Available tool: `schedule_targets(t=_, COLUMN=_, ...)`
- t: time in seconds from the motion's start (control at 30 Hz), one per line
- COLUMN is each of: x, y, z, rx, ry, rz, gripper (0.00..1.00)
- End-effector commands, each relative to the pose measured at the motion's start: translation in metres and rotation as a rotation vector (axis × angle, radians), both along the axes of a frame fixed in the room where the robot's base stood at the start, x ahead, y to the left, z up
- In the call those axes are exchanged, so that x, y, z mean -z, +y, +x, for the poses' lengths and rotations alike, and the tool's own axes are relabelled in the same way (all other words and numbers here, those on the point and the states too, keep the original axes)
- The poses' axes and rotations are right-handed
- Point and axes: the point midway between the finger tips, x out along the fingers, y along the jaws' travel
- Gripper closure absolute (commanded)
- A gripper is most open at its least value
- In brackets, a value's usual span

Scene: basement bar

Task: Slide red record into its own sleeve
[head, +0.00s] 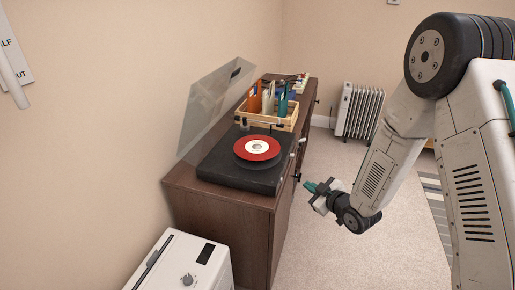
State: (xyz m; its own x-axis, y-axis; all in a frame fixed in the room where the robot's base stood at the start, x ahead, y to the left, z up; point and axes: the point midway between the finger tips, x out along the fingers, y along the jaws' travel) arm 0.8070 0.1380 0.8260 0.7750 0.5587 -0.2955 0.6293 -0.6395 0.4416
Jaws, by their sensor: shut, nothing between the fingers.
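The red record (257,147), with a pale centre label, lies flat on the black turntable (226,172), whose clear lid (204,110) stands raised at the left. My gripper (308,186) is to the right of the turntable and the cabinet, apart from both. It is shut and holds nothing. A wooden crate (264,122) behind the turntable holds several upright sleeves, among them an orange one (254,98) and a teal one (283,100). I cannot tell which sleeve belongs to the red record.
The dark wooden cabinet (227,200) stands along the left wall and carries the turntable and crate. A white appliance (185,265) with a knob is in front. A white radiator (360,112) stands at the back.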

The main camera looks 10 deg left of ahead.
Motion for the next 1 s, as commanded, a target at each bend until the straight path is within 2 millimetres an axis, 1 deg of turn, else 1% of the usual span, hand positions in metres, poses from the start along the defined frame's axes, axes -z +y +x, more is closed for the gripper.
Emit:
schedule_targets(t=0.67, x=0.000, y=0.000, z=0.000, rx=0.002, ry=0.005, rz=0.003, gripper=1.00)
schedule_targets(t=0.77, x=0.012, y=-0.003, z=-0.003, rx=0.014, ry=0.062, rz=-0.018, gripper=1.00)
schedule_targets(t=0.87, x=0.041, y=-0.016, z=-0.013, rx=0.058, ry=0.205, rz=-0.078, gripper=1.00)
schedule_targets(t=0.9, x=0.056, y=-0.024, z=-0.022, rx=0.088, ry=0.288, rz=-0.113, gripper=1.00)
schedule_targets(t=0.93, x=0.064, y=-0.031, z=-0.028, rx=0.112, ry=0.348, rz=-0.140, gripper=1.00)
schedule_targets(t=1.0, x=0.069, y=-0.049, z=-0.042, rx=0.181, ry=0.479, rz=-0.200, gripper=1.00)
